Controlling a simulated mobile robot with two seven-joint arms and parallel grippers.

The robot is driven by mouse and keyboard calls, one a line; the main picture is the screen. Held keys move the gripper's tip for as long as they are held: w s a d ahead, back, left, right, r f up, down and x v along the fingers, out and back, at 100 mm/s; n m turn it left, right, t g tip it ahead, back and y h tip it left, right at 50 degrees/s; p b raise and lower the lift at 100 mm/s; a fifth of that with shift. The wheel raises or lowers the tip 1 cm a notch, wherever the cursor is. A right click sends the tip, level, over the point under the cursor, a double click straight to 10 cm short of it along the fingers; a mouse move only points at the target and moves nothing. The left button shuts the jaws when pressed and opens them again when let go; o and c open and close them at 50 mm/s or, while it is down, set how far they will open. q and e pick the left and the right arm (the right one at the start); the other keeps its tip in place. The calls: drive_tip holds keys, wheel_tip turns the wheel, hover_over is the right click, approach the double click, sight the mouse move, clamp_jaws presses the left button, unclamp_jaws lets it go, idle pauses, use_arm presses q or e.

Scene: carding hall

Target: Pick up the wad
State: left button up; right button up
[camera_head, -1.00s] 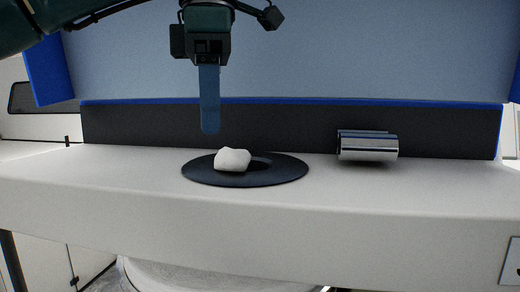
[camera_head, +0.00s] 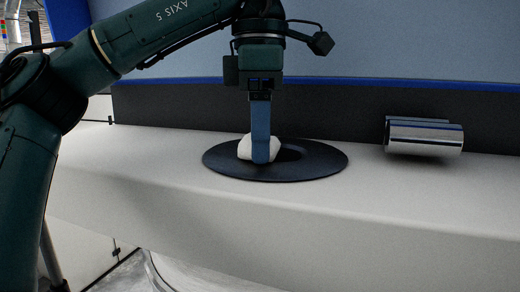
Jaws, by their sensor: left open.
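The white wad (camera_head: 245,150) rests on a round black plate (camera_head: 320,164) set in the pale ledge. My left gripper (camera_head: 261,158) has come down from above, pointing straight down. Its blue finger stands in front of the wad and hides part of it. Only the near finger shows, seen edge-on; the other is hidden. The gripper is open, and I cannot tell whether a finger touches the wad. My right gripper is not in view.
A shiny metal cylinder (camera_head: 424,138) lies on the pale ledge (camera_head: 430,195) to the right of the plate. A black back strip (camera_head: 345,115) with a blue edge rises behind the ledge. The ledge between plate and cylinder is clear.

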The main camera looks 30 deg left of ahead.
use_arm(q)
drive_tip(key=shift+f, duration=0.5)
drive_tip(key=shift+c, duration=0.3)
drive_tip(key=c, duration=1)
